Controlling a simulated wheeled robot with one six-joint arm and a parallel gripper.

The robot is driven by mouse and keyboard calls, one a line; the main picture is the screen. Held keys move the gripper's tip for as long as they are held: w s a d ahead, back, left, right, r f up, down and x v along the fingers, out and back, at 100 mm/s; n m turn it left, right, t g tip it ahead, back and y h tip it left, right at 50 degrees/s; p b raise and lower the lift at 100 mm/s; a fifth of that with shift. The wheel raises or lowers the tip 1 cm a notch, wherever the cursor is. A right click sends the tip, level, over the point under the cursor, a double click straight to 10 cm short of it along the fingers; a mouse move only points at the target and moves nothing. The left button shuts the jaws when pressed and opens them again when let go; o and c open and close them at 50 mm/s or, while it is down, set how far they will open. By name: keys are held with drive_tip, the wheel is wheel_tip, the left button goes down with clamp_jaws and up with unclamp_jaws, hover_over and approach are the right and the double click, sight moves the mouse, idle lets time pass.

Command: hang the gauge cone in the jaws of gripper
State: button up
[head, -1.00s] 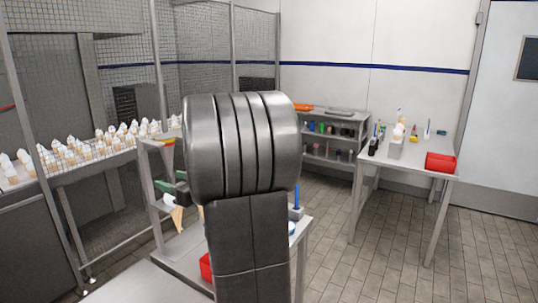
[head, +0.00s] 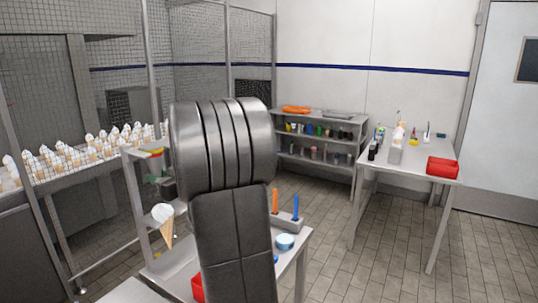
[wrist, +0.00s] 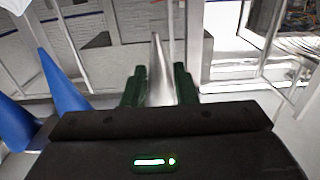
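In the wrist view my gripper (wrist: 159,88) shows two green fingers, one on each side of a shiny grey cone (wrist: 159,72), which I take to be the gauge cone. The cone fills the gap, and its narrow tip points away from the camera. In the head view my arm's large grey joint hides my gripper and the cone. A green-and-dark device (head: 153,181), perhaps the task's gripper, stands on the stand left of my arm; its jaws are too small to read. An ice-cream cone (head: 164,226) with a white top shows below it, tip down.
A holder with an orange peg (head: 275,201) and a blue peg (head: 296,207) stands right of my arm. A light-blue round thing (head: 285,242) and a red bin (head: 197,288) are nearby. Blue cones (wrist: 62,82) show close at left in the wrist view.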

drive_tip(key=shift+c, duration=1.4)
drive_tip(key=shift+r, duration=0.15)
drive_tip(key=shift+r+p, duration=0.35)
drive_tip(key=shift+p, duration=0.1)
drive_tip(key=shift+d, duration=0.1)
drive_tip(key=v, duration=0.8)
drive_tip(key=shift+p, duration=0.35)
drive_tip(key=shift+s+d, duration=0.1)
